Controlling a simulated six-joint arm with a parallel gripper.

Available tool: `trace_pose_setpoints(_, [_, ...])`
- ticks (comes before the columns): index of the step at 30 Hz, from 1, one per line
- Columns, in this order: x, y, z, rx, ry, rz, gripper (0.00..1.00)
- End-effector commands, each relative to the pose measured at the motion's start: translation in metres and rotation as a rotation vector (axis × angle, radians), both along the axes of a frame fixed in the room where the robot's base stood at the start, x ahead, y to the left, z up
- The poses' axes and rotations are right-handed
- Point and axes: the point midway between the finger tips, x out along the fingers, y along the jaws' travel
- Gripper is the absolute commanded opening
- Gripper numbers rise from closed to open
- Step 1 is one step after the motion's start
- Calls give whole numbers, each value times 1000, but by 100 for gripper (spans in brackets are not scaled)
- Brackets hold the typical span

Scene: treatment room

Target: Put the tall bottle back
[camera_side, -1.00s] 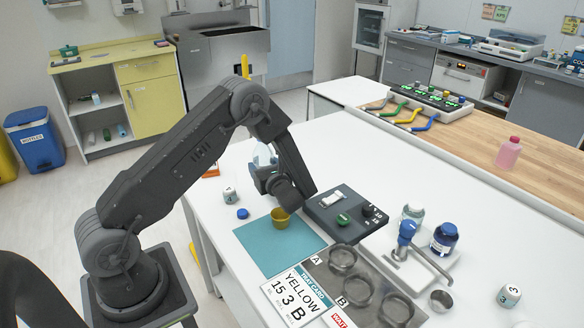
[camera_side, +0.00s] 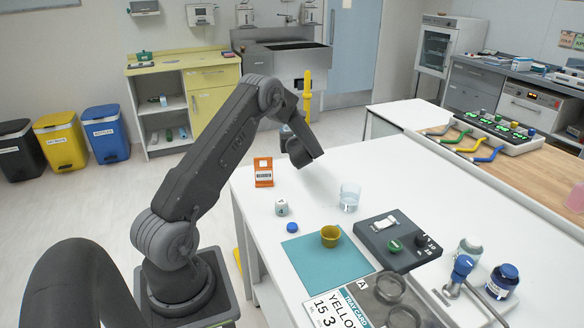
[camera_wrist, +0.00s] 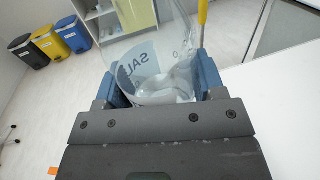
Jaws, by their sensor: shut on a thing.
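In the wrist view, a large clear bottle (camera_wrist: 172,52) with a pale label reading "SAL" stands between the two blue fingers of my gripper (camera_wrist: 160,84). The fingers are shut on its sides, and its far end runs out of the top of the picture. In the side view, my gripper (camera_side: 287,131) is above the back left part of the white table (camera_side: 330,172), mostly behind my own wrist. The bottle is hidden or too faint to make out there.
A yellow cup (camera_side: 330,236) is on the teal mat (camera_side: 309,262), beside a dark device (camera_side: 376,248). The table's back right is clear.

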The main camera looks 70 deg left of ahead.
Motion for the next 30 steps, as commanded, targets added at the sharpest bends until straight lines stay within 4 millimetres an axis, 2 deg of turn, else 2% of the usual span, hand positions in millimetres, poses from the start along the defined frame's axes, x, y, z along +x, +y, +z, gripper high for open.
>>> trace_pose_setpoints(1, [-1, 0, -12, -3, 5, 0, 33])
trace_pose_setpoints(6, [0, 0, -40, -1, 3, 0, 33])
trace_pose_setpoints(14, [0, 0, -59, 0, 2, 1, 33])
trace_pose_setpoints(19, [0, -1, -83, -2, 3, 1, 33])
trace_pose_setpoints(22, [0, 0, -90, -1, 1, 1, 33])
trace_pose_setpoints(30, [0, 0, -90, -1, 1, 1, 33])
